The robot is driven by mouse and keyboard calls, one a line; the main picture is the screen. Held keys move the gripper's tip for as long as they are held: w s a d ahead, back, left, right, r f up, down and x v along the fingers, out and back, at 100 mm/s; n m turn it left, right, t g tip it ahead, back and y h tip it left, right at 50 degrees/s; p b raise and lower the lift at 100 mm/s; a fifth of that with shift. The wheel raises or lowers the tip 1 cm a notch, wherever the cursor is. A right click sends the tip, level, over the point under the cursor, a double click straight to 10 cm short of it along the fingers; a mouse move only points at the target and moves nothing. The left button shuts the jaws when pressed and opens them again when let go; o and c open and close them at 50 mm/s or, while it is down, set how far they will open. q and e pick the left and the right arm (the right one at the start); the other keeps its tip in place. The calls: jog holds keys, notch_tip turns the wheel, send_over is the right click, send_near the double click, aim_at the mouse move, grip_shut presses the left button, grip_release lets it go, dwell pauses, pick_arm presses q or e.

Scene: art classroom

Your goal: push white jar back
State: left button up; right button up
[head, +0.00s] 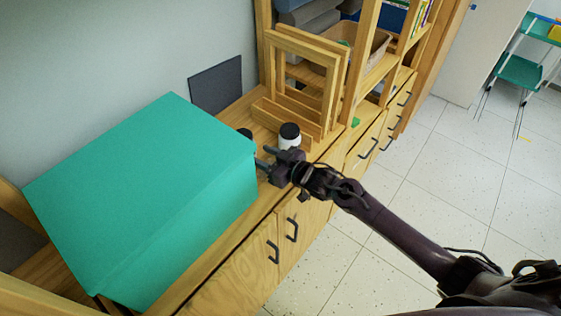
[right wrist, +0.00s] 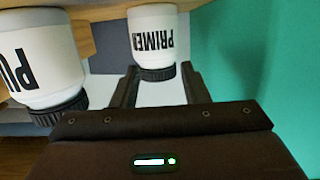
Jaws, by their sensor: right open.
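Two white jars with black lids stand on the wooden cabinet top. One white jar (head: 289,139) is plain to see just right of my right gripper (head: 264,156); in the right wrist view this seems to be the jar with large black letters (right wrist: 38,50) at the left. The other, marked PRIMER (right wrist: 153,32), is in front of my right gripper (right wrist: 159,72), its lid seen between the fingertips. In the head view only its dark lid (head: 246,133) shows behind the green box. My right gripper is open; I cannot tell whether it touches a jar. My left gripper is not seen.
A large green box (head: 150,200) stands close on the left of the gripper. Wooden frames (head: 310,75) stand behind the jars. A dark panel (head: 216,84) leans on the wall.

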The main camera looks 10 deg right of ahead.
jog(key=v, duration=0.1)
jog(key=p+v, duration=0.1)
jog(key=v, duration=0.1)
jog(key=shift+s+d+f, duration=0.1)
jog(key=shift+d+f, duration=0.1)
jog(key=shift+f, duration=0.05)
jog(key=shift+s+d+f+p, duration=0.1)
jog(key=shift+s+d+p, duration=0.75)
jog(key=shift+s, duration=0.2)
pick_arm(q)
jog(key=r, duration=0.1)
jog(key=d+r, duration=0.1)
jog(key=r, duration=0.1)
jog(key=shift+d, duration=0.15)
pick_arm(e)
jog(key=shift+a, duration=0.1)
